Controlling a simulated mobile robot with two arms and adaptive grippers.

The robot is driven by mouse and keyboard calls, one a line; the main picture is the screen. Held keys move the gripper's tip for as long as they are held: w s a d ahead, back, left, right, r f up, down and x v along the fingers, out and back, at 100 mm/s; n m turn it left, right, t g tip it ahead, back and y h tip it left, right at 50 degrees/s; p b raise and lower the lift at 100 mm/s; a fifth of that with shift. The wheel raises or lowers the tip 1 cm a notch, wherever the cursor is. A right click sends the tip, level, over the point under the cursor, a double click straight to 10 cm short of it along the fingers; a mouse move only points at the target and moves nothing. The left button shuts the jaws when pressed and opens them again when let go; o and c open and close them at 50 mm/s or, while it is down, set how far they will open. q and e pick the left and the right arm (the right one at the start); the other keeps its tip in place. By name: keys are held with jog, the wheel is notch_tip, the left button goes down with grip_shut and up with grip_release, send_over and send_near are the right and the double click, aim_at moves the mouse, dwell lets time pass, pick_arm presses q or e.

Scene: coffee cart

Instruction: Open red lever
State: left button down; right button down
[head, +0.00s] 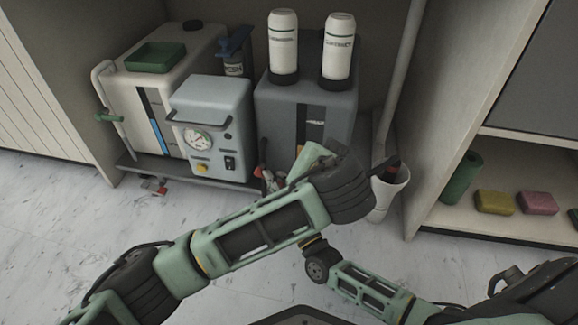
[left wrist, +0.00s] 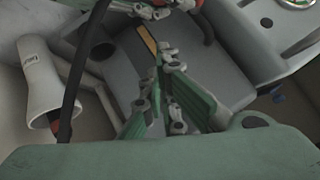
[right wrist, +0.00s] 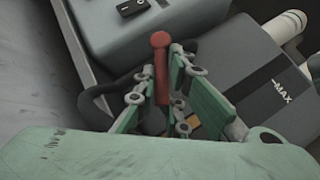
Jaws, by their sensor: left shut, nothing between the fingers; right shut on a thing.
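A red lever (right wrist: 160,45) stands up between the fingers of my right gripper (right wrist: 163,80) in the right wrist view. My right gripper is shut on it. In the head view, the right gripper (head: 272,182) shows in front of the machines, with a bit of red beside it; my left arm partly covers this area. My left gripper (left wrist: 163,85) is shut and empty in front of the dark grey tank (left wrist: 195,75). In the head view its fingers are hidden behind its own wrist.
The grey gauge box (head: 212,115) and dark grey tank (head: 280,110) stand side by side. A white tank (head: 165,85) is at left, with a small red part (head: 160,190) below. A white cup (head: 388,190) hangs at right. Sponges lie on the right shelf.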

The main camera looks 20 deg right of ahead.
jog(key=shift+a+f, duration=0.25)
jog(key=shift+a, duration=0.1)
pick_arm(q)
jog(key=w+a+f+y, duration=0.1)
jog(key=w+f, duration=0.6)
jog(key=f, duration=0.1)
jog(key=shift+w, duration=0.25)
jog(key=shift+s+a+f, duration=0.15)
jog(key=shift+a+f, duration=0.2)
jog(key=shift+f, duration=0.2)
